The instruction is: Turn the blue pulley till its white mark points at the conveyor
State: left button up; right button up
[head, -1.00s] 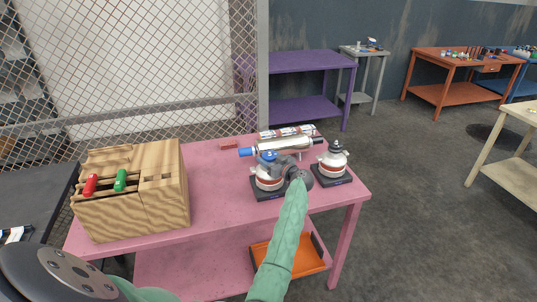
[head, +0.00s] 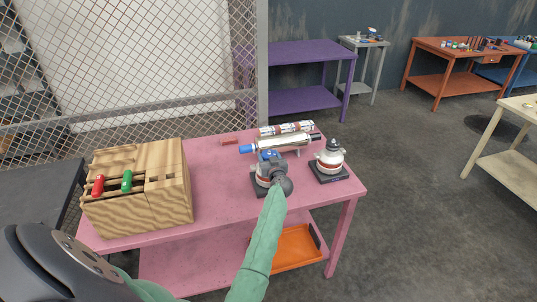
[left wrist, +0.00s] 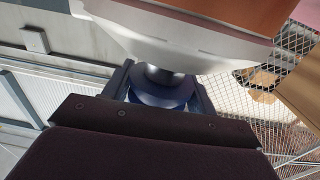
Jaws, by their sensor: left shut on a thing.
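The blue pulley (head: 266,155) sits on top of the left white-and-red unit, which stands on a dark base (head: 257,190) on the pink table. My left gripper (head: 272,164) is at this pulley from the front and partly covers it and its unit. In the left wrist view, the blue disc (left wrist: 160,95) shows between the two fingers, under a large white and orange body. The gripper is shut on the pulley. I cannot make out its white mark. I cannot identify the conveyor for certain; a silver cylinder with a blue end (head: 280,145) lies just behind. My right gripper is not in view.
A second white unit (head: 330,158) stands close to the right on its own dark base. A wooden box (head: 155,195) with red and green handles stands at the left. An orange tray (head: 297,248) is on the lower shelf. The table (head: 220,180) is clear between box and units.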

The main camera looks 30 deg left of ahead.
pick_arm(q)
jog(key=shift+m+t+h, duration=1.6)
jog(key=shift+m+h, duration=0.1)
jog(key=shift+h, duration=0.2)
jog(key=shift+m+t+h, duration=0.8)
jog(key=shift+m+h, duration=0.3)
jog(key=shift+h, duration=0.5)
jog(key=shift+d+m+t+h, duration=0.1)
jog(key=shift+m+t+h, duration=0.2)
jog(key=shift+m+h, duration=0.5)
jog(key=m+h+b, duration=0.1)
jog(key=h, duration=0.1)
jog(key=shift+f+h, duration=0.1)
jog(key=shift+h, duration=0.2)
jog(key=m+h+b, duration=0.1)
jog(key=h+b, duration=0.1)
jog(key=shift+f+m+t+h+b, duration=0.1)
jog(key=shift+m+t+h+b, duration=0.2)
jog(key=shift+b, duration=0.05)
jog(key=shift+d+m+h+b, duration=0.15)
jog(key=shift+m+h+b, duration=0.55)
jog(key=shift+h+b, duration=0.4)
jog(key=shift+r, duration=0.25)
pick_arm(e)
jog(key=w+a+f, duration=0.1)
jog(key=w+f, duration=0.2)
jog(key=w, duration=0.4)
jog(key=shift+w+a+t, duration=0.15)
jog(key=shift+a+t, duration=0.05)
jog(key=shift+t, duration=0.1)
